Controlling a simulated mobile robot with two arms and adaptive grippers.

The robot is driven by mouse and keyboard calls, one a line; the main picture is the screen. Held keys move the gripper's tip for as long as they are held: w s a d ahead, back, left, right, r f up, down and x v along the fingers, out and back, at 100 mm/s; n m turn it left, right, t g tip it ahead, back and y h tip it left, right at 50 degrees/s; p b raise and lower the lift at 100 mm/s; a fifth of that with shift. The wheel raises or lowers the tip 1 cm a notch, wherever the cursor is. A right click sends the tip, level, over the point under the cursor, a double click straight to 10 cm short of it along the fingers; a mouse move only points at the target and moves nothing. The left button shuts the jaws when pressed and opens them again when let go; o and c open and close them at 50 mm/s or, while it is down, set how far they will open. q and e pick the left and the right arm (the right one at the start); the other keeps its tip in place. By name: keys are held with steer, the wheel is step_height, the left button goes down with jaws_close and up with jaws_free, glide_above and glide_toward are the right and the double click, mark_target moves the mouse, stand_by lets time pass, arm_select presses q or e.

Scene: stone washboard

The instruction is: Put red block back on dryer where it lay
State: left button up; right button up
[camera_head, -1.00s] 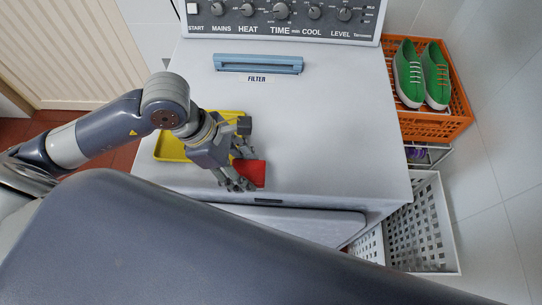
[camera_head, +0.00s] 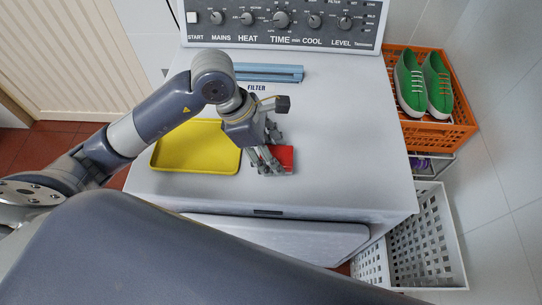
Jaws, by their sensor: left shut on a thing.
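The red block (camera_head: 284,157) is at my left gripper's fingers, over the white dryer top (camera_head: 345,150), to the right of the yellow tray. My left gripper (camera_head: 268,168) is shut on the block, its fingers covering the block's left part. I cannot tell whether the block touches the dryer top or is held just above it. The dryer's control panel (camera_head: 290,22) with its knobs runs along the back. My right gripper is not in view.
A yellow tray (camera_head: 190,150) lies on the dryer's left part, close beside the gripper. A blue filter handle (camera_head: 270,72) is behind it. An orange crate (camera_head: 440,135) with green shoes (camera_head: 410,85) and a white basket (camera_head: 425,245) stand at right. The dryer top's right side is clear.

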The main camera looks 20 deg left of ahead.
arm_select(q)
step_height(320, 180, down, 3)
steer(key=shift+s+r+p, duration=0.1)
steer(key=shift+p, duration=0.4)
steer(key=shift+f, duration=0.2)
steer(key=shift+f, duration=0.2)
steer(key=o, duration=1)
steer(key=shift+r, duration=0.1)
